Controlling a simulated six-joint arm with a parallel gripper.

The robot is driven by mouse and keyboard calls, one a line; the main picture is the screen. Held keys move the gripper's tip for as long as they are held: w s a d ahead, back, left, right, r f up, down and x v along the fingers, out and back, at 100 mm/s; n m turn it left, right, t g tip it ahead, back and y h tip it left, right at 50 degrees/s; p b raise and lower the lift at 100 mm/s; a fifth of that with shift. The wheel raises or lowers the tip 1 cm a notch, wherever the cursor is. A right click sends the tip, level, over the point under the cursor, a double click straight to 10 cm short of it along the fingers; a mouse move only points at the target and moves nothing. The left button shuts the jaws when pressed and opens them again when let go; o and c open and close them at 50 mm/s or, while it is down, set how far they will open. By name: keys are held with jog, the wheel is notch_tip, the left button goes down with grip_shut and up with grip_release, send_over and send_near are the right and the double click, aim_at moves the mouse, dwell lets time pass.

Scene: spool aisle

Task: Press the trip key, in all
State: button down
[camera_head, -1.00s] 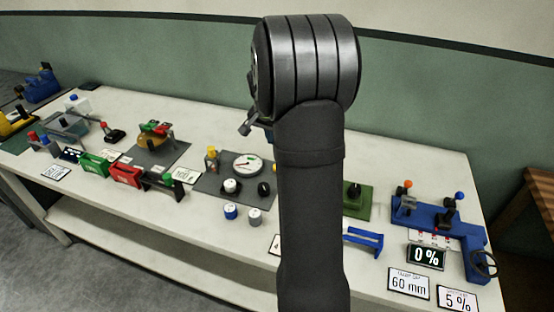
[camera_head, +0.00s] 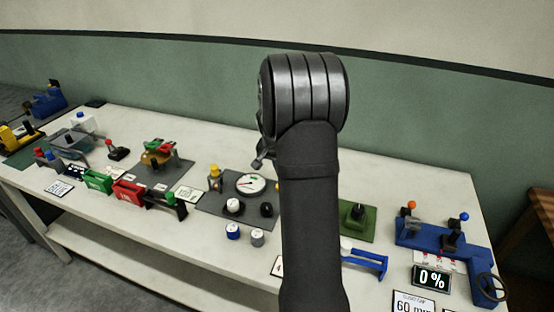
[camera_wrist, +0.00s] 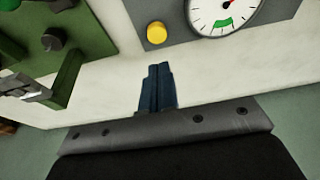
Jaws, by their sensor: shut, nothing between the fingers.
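I cannot tell from any readable mark which part is the trip key. In the wrist view my gripper (camera_wrist: 157,84) is shut and empty, its dark blue fingers over bare white bench top. A round yellow button (camera_wrist: 157,33) sits just beyond the fingertips on the edge of a grey plate (camera_wrist: 181,28). A white dial gauge (camera_wrist: 226,8) with a green sector is beside it. The gauge also shows in the head view (camera_head: 251,184), where my arm hides the bench right of it and my fingers.
The green plate (camera_wrist: 92,58) carries a black knob (camera_wrist: 53,39) and a raised bracket. In the head view a blue fixture (camera_head: 425,233) with levers and a 0 % display (camera_head: 431,278) stands right. Red and green blocks (camera_head: 128,191) stand left. The bench front (camera_head: 180,245) is mostly bare.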

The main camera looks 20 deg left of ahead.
jog(key=x, duration=0.4)
jog(key=s+x, duration=0.1)
jog(key=x, duration=0.1)
jog(key=shift+w+f, duration=0.1)
jog(key=shift+f, duration=0.65)
jog(key=shift+f, duration=1.15)
jog(key=shift+d, duration=0.1)
notch_tip(320, 180, up, 5)
jog(key=shift+r, duration=0.2)
jog(key=v, duration=0.9)
jog(key=shift+r, duration=0.3)
